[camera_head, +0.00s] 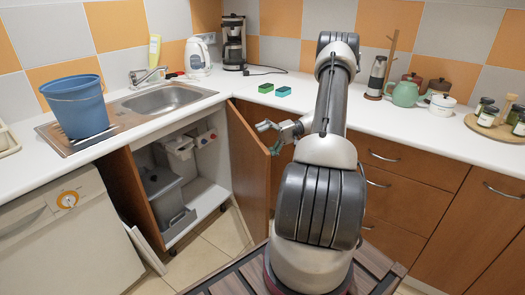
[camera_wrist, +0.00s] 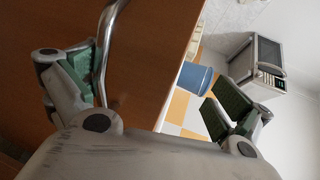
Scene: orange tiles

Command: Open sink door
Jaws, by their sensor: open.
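The sink door (camera_head: 250,165) is a brown wooden panel that stands swung out from the cabinet under the sink (camera_head: 170,98). The cabinet interior (camera_head: 205,190) shows, with a grey bin (camera_head: 162,190) inside. My gripper (camera_head: 268,138) is at the upper free edge of the door, its fingers apart. In the wrist view my gripper (camera_wrist: 155,95) is open, with green pads. The door's brown face (camera_wrist: 150,45) fills the upper left there, and its curved metal handle (camera_wrist: 106,50) passes close beside the left finger. I cannot tell whether they touch.
A blue bucket (camera_head: 75,105) stands on the drainboard. A kettle (camera_head: 197,58), a coffee maker (camera_head: 233,42) and two sponges (camera_head: 283,91) are on the counter. Drawers (camera_head: 400,165) lie behind my arm at right. Tiled floor (camera_head: 205,245) is free before the cabinet.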

